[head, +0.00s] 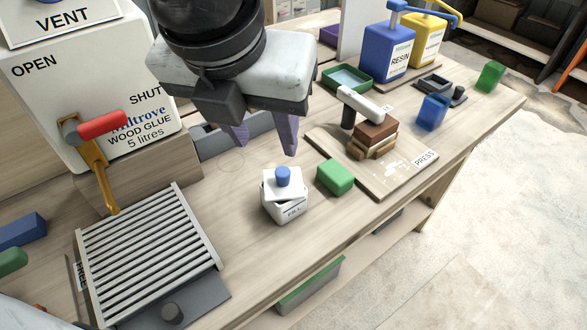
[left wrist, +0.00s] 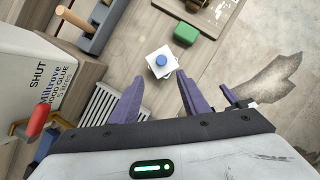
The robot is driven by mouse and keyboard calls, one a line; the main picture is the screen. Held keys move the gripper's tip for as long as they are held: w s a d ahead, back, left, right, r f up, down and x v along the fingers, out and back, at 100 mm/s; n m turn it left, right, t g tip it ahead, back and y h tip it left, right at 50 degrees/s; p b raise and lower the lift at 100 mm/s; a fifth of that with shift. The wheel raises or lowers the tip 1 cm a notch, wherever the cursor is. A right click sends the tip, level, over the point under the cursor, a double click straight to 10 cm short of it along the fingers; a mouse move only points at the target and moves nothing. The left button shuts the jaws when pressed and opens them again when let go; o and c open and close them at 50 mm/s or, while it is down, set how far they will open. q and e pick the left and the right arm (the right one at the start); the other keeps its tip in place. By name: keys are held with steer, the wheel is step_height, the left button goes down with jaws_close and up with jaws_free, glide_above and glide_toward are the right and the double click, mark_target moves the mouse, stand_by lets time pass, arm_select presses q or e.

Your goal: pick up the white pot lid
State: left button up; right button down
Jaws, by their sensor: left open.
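The white pot lid (head: 283,184) has a blue knob (head: 283,176) on top and rests, turned askew, on a small white square pot (head: 285,207) on the workbench. In the left wrist view the lid (left wrist: 157,70) shows from above, beyond the fingertips. My left gripper (head: 262,142) is open and empty, with purple fingers. It is above the bench, higher than the lid and behind it in the head view. In the left wrist view its fingers (left wrist: 160,87) stand apart with the lid's knob between their lines. My right gripper is not in view.
A green block (head: 336,177) sits close to the pot's right. Beyond it is the press board (head: 400,179) with brown blocks. A slatted grate (head: 145,250) lies to the left, below the wood glue container (head: 90,85) with its red-handled tap. Bare bench lies in front of the pot.

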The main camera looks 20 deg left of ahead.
arm_select(q)
steer(key=b+x, duration=0.1)
steer(key=x, duration=0.2)
steer(key=b, duration=0.1)
glide_above(282, 172)
steer(key=s, duration=0.2)
step_height(282, 172, down, 4)
steer(key=shift+s+a+r, duration=0.1)
steer(key=shift+s+a, duration=0.05)
steer(key=b+x, duration=0.1)
steer(key=x, duration=0.3)
steer(key=shift+f, duration=0.6)
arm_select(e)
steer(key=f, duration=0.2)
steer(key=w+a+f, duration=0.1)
arm_select(q)
steer(key=shift+c, duration=0.3)
jaws_close()
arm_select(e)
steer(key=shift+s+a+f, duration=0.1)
